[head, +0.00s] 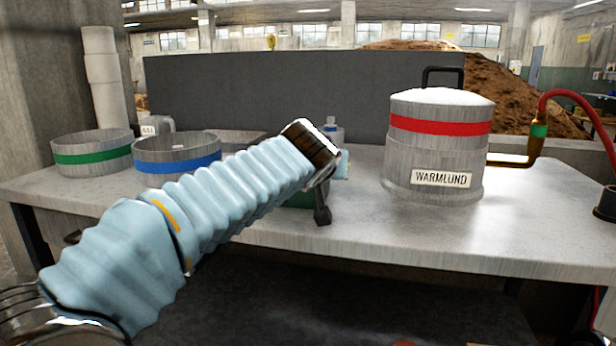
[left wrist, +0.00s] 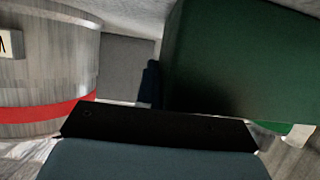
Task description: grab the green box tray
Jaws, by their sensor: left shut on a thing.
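The green box tray (head: 300,200) is mostly hidden behind my left arm in the head view; a dark green piece shows near the table's front edge. In the left wrist view the green box tray (left wrist: 245,65) fills the upper right, close to the camera. My left gripper (head: 323,195) reaches in from the left and is shut on the green box tray. Its grip point is hidden, and I cannot tell whether the tray is lifted off the table. My right gripper is not in view.
A metal steamer (head: 433,150) with a red band and WARMLUND label stands right of my gripper. A green-banded pan (head: 92,154) and a blue-banded pan (head: 177,155) stand at the left. A red hose (head: 570,95) joins a brass pipe at the right. The table's (head: 530,215) front right is clear.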

